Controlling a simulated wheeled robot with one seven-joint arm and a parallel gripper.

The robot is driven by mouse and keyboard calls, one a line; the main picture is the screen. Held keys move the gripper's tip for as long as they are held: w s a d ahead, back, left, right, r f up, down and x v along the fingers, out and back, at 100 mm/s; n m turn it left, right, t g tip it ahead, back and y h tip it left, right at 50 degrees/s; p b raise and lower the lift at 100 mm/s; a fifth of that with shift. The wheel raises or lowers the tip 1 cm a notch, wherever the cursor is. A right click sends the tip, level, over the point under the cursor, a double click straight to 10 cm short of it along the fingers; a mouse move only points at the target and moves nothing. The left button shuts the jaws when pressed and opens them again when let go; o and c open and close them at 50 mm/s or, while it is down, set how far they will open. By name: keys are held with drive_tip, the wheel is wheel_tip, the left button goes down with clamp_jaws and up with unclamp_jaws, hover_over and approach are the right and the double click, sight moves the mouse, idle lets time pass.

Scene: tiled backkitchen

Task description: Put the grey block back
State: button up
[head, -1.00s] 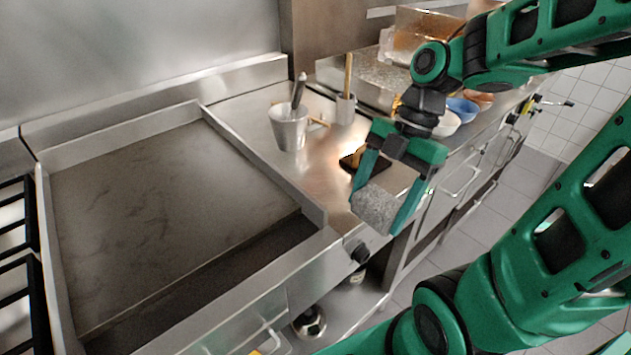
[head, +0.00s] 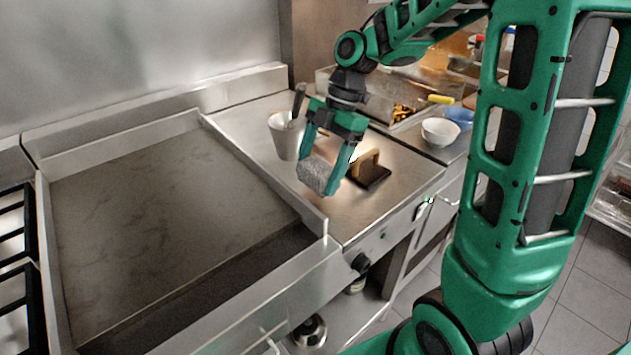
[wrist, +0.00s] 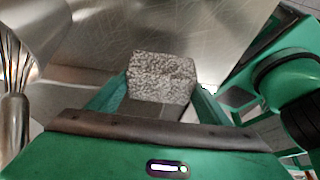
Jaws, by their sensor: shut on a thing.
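The grey block (head: 317,174) is speckled and sits between the fingers of my gripper (head: 327,168). My gripper is shut on it and points down over the steel counter, close to the griddle's right wall. In the wrist view the grey block (wrist: 162,78) shows between the two green fingers (wrist: 160,95), with counter steel beyond it. In the head view the block looks held above the counter, but I cannot tell the exact gap.
A dark block with a tan handle (head: 369,171) lies on the counter, just right of my gripper. A metal pot (head: 284,138) with a utensil stands behind left. The wide griddle (head: 165,200) fills the left. A white bowl (head: 440,131) stands at the right.

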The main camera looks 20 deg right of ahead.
drive_tip(key=shift+w+f, duration=0.2)
drive_tip(key=shift+f, duration=1.55)
drive_tip(key=o, duration=1.5)
drive_tip(key=shift+f, duration=0.15)
drive_tip(key=v, duration=1.2)
drive_tip(key=shift+a, duration=0.1)
drive_tip(key=s+d+f+m+h, duration=0.1)
drive_tip(key=s+d+m, duration=0.3)
drive_tip(key=s+m, duration=0.4)
drive_tip(key=s+d+f+m+h, duration=0.1)
drive_tip(key=s+d+f+m, duration=0.3)
drive_tip(key=s+m, duration=0.4)
drive_tip(key=s+d+f+m+t+h, duration=0.1)
drive_tip(key=s+d+f+m+h, duration=0.1)
drive_tip(key=s+d+m, duration=0.3)
drive_tip(key=shift+s+d+f+m, duration=0.1)
drive_tip(key=shift+s+m, duration=0.55)
drive_tip(key=shift+m, duration=0.5)
drive_tip(key=shift+s+a+f+m, duration=0.1)
drive_tip(key=shift+s+m, duration=0.55)
drive_tip(key=shift+m, duration=0.55)
drive_tip(key=shift+s+d+f+m, duration=0.1)
drive_tip(key=shift+s+m, duration=0.5)
drive_tip(key=shift+m, duration=0.55)
